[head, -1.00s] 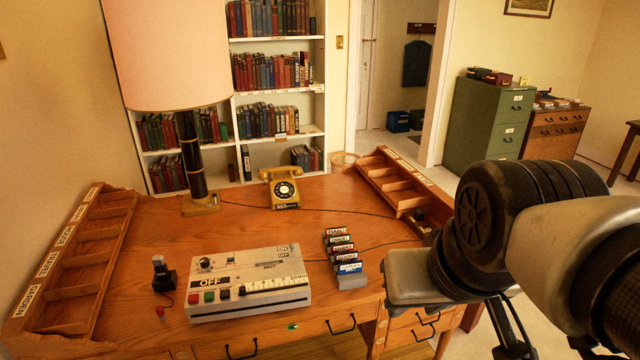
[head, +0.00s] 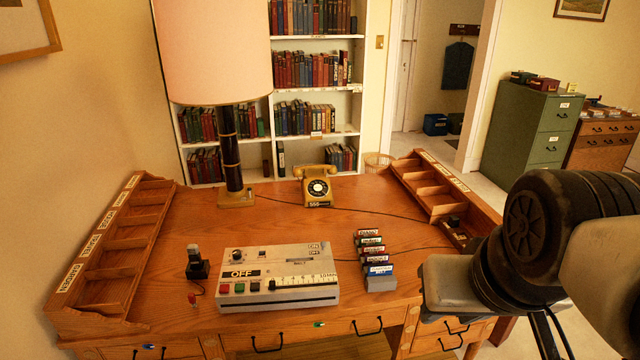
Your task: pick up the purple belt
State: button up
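A small rack (head: 381,284) stands on the desk, right of the grey machine. It holds several labelled, coloured items in a row, front to back. The one just behind the blue front one looks purple (head: 377,259); the labels are too small to read surely, and I cannot confirm it is the purple belt. No other purple belt shows. My gripper (head: 451,287) is at the right, a grey block at the end of my arm, right of the rack in the picture and apart from it. Its fingers cannot be made out.
The grey machine (head: 279,289) with an OFF label sits at the desk's front. A small black stand (head: 197,268), a yellow telephone (head: 317,187), a lamp (head: 231,150) and wooden pigeonhole trays (head: 115,245) on both sides surround it. Cords cross the bare desk middle (head: 290,222).

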aim_at(379, 258)
jog(key=i+l+u, duration=0.25)
jog(key=i+l, duration=0.15)
jog(key=i, duration=0.25)
jog(key=i+l+u, duration=0.25)
jog(key=i+l, duration=0.25)
jog(key=i, duration=0.1)
